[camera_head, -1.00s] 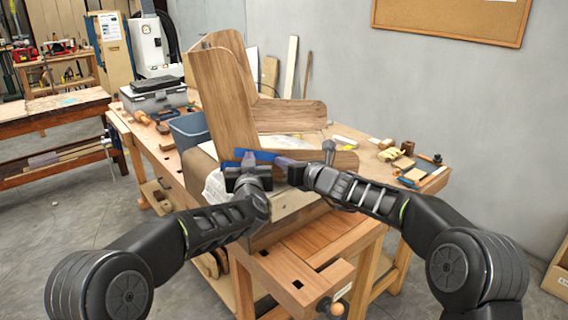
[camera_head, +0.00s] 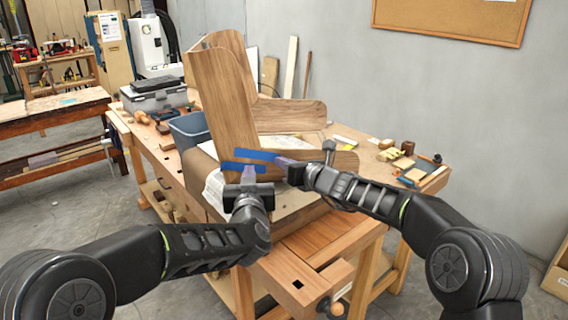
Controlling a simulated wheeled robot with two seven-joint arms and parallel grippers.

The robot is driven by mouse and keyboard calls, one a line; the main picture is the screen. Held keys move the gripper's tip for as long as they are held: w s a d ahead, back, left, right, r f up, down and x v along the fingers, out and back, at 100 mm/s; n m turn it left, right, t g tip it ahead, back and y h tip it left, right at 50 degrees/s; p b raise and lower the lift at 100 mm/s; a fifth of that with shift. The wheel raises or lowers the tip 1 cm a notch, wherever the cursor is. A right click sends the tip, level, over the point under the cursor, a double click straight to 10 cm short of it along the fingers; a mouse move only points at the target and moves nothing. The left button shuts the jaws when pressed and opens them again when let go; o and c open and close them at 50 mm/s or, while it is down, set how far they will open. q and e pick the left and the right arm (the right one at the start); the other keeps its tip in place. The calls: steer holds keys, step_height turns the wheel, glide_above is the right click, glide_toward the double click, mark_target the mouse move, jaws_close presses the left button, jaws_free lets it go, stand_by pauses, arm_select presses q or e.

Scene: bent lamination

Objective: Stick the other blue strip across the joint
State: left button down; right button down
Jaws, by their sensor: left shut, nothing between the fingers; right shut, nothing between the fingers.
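The bent wooden piece (camera_head: 222,100) stands on the bench, with a lower wooden part (camera_head: 335,160) running to the right from its foot. Two blue strips lie across the wood near the foot.
White paper sheets (camera_head: 214,190) lie under the wooden piece. A blue-grey bin (camera_head: 188,133) and a grey toolbox (camera_head: 153,96) stand at the bench's left. Small wood blocks and tools (camera_head: 405,160) lie at the right. The wall is behind.

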steer(key=c, duration=2.2)
jaws_free()
steer(key=c, duration=1.6)
jaws_free()
steer(key=shift+c, duration=0.2)
steer(key=s+b, duration=0.6)
steer(key=s, duration=0.1)
